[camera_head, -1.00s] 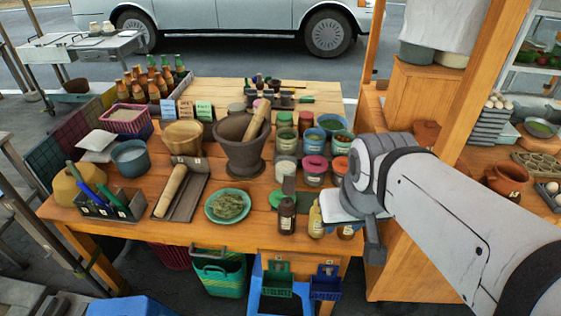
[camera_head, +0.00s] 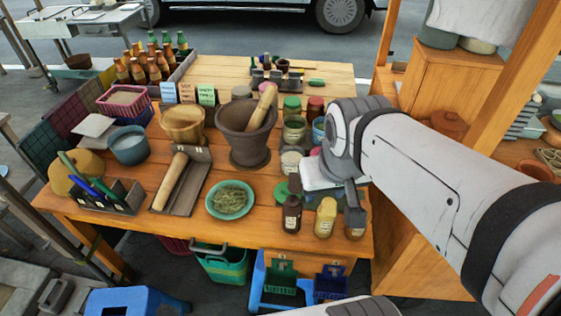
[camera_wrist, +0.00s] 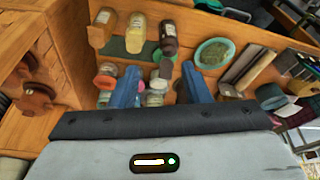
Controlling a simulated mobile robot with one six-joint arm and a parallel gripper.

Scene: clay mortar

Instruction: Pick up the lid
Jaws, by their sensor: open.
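A flat green disc that looks like the lid (camera_head: 281,194) lies on the wooden table, just behind the dark bottle (camera_head: 291,214) and left of my gripper (camera_head: 322,184) in the head view. Part of it is covered by the bottle and a dark upright piece. In the wrist view my gripper (camera_wrist: 158,70) shows two blue fingers, spread apart and empty. Small jars (camera_wrist: 155,86) show between and beside the fingers. The dark bottle (camera_wrist: 169,38) stands beyond the fingertips. Green patches show near the bottles there; I cannot tell which is the lid.
A yellow bottle (camera_head: 325,218) and an orange-brown bottle (camera_head: 356,223) stand at the table's front edge. A green plate of herbs (camera_head: 230,200), a mortar (camera_head: 246,135) with its pestle and a rolling pin (camera_head: 171,182) lie to the left. A wooden post (camera_head: 385,40) rises at the right.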

